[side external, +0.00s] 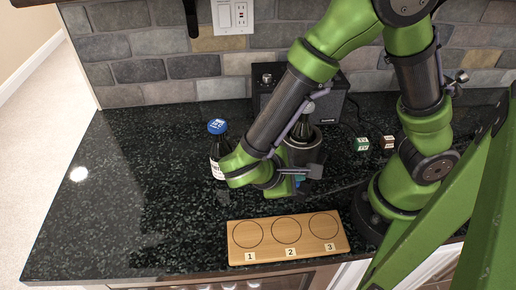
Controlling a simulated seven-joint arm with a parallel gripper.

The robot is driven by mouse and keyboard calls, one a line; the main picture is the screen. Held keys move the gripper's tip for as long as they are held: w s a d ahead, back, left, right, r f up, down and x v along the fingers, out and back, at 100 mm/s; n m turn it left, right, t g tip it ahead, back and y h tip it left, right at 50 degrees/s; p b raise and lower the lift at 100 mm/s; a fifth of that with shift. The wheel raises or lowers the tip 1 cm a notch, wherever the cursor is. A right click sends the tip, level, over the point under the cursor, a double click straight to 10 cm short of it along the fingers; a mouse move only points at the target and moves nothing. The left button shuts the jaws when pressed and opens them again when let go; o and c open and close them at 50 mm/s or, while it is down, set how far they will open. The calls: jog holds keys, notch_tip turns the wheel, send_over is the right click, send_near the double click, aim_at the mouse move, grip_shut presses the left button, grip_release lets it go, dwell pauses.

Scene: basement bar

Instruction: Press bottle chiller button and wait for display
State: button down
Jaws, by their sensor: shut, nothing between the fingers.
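A dark cylindrical holder (303,151), which looks like the bottle chiller, stands behind my wrist with a dark bottle neck (303,127) rising from it. My gripper (298,186) is low in front of this holder, and its shut fingers are mostly hidden by my wrist. A small blue-green patch shows beside it; I cannot tell whether it is a display or button. I cannot tell whether the fingers touch the chiller. No readable display shows.
A bottle with a blue cap (217,127) stands left of my wrist, partly covered. A wooden board (266,247) with three numbered circles lies in front. A black box with a knob (337,104) stands behind. Two small cubes, green (361,144) and brown (386,142), lie right. The left counter is clear.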

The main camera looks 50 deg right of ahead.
jog(key=shift+f, duration=0.25)
jog(key=shift+r, duration=0.15)
dwell(0.3)
jog(key=shift+r, duration=0.7)
jog(key=shift+r, duration=2.5)
